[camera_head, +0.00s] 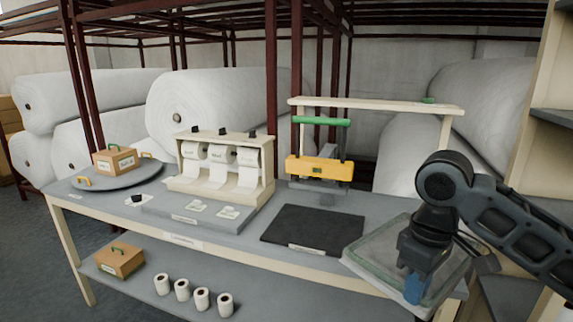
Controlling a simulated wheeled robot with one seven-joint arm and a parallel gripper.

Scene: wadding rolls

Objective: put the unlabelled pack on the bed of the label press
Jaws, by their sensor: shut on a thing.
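My gripper (415,274) points down at the right, over the front edge of a pale, shallow tray (366,250). It is shut on a small blue thing (413,290), which shows below the dark fingers. No label shows on its visible side, and the fingers hide part of it. I cannot tell for sure that it is the unlabelled pack. The label press (320,168), with a yellow body and a green bar, stands at the back of the table. Its bed seems to be the small grey block (327,199) under the yellow body. Nothing visible lies on that block.
A black mat (313,231) lies bare before the press. A cream roll dispenser (222,165) stands left of it, behind a grey plate (194,211) with small labels. A turntable (92,181) holds a box (114,160).

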